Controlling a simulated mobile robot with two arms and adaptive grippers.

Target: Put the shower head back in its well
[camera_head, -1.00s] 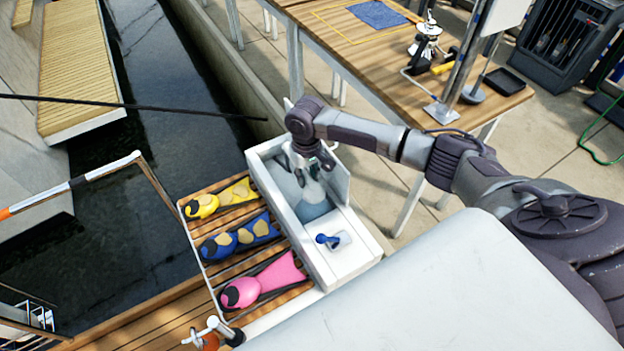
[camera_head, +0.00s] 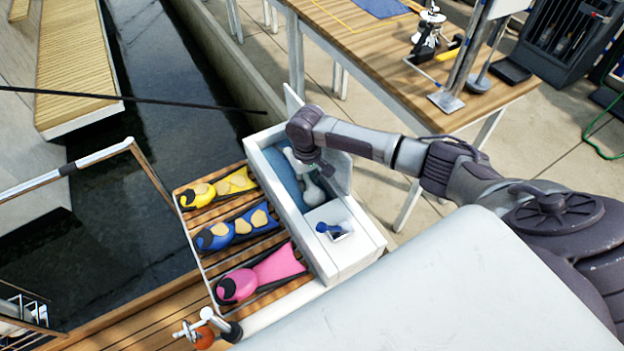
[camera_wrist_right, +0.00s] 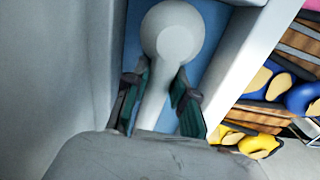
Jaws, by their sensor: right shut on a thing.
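The pale grey shower head (camera_wrist_right: 172,42) is in my right gripper (camera_wrist_right: 160,98), whose green-padded fingers sit on both sides of its handle in the right wrist view. In the head view the shower head (camera_head: 312,195) shows below my right gripper (camera_head: 303,170), inside the opening of the white well (camera_head: 266,170). The well has a blue inside, and its floor lies behind the shower head in the wrist view. I cannot tell whether the shower head touches the floor. My left gripper is not in view.
The well's white lid (camera_head: 338,171) stands open at its right. A blue-handled fitting (camera_head: 330,229) is on the box's near end. Yellow (camera_head: 218,188), blue (camera_head: 236,231) and pink fins (camera_head: 262,275) lie on slats to the left. A wooden table (camera_head: 365,50) stands behind.

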